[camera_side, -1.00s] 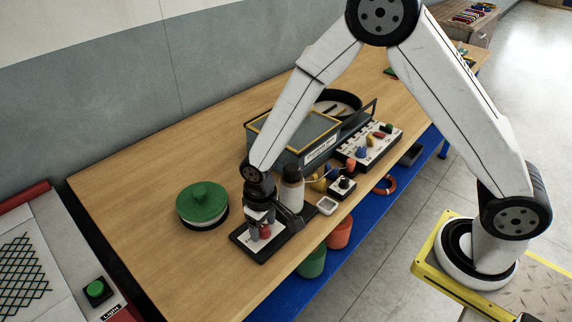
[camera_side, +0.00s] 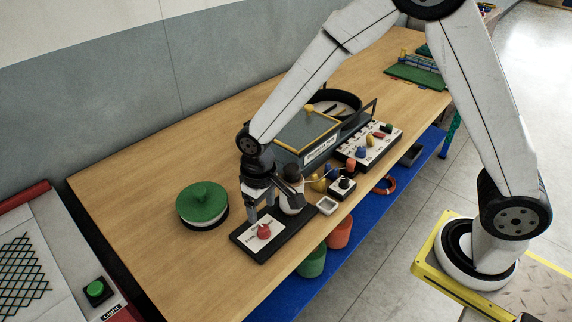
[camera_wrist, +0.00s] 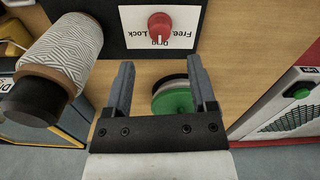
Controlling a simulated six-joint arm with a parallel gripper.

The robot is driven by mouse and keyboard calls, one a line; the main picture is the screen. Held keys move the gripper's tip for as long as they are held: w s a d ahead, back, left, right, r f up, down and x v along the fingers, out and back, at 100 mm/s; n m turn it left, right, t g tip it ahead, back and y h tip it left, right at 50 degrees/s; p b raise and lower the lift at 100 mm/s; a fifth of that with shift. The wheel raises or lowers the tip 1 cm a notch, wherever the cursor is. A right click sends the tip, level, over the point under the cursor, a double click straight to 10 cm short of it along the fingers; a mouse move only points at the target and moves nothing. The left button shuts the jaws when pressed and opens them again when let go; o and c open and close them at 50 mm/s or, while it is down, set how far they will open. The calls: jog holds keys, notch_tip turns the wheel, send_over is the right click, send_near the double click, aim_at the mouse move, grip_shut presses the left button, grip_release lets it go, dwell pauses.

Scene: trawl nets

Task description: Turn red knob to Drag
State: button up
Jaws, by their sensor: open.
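The red knob (camera_side: 264,231) sits on a white label plate on a black base (camera_side: 247,249) at the table's front edge. In the wrist view the red knob (camera_wrist: 160,22) shows at the top, with a pale mark on its lower side at the word Drag. Free and Lock are printed to either side. My gripper (camera_side: 262,213) is above and behind the knob in the side view, apart from it. In the wrist view my gripper (camera_wrist: 160,66) has its two fingers wide apart with nothing held between them.
A white thread spool (camera_wrist: 62,50) with a dark end stands close beside my gripper. A green-lidded round tin (camera_side: 203,203) is to the left. A dark box (camera_side: 308,135) and a panel of coloured knobs (camera_side: 368,147) are farther right.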

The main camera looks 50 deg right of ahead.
jog(key=shift+r, duration=0.7)
jog(key=shift+w+d+r, duration=0.25)
jog(key=shift+d+r, duration=0.05)
jog(key=shift+r, duration=0.1)
jog(key=w+d+r+m+t+y, duration=0.1)
jog(key=d+r+t, duration=0.2)
jog(key=d+r, duration=0.3)
jog(key=s+d+f+h, duration=0.1)
jog(key=s+d+f, duration=0.1)
jog(key=s+d, duration=0.4)
jog(key=s, duration=0.5)
jog(key=shift+s+d+f, duration=0.2)
jog(key=shift+s, duration=0.15)
jog(key=shift+c, duration=0.2)
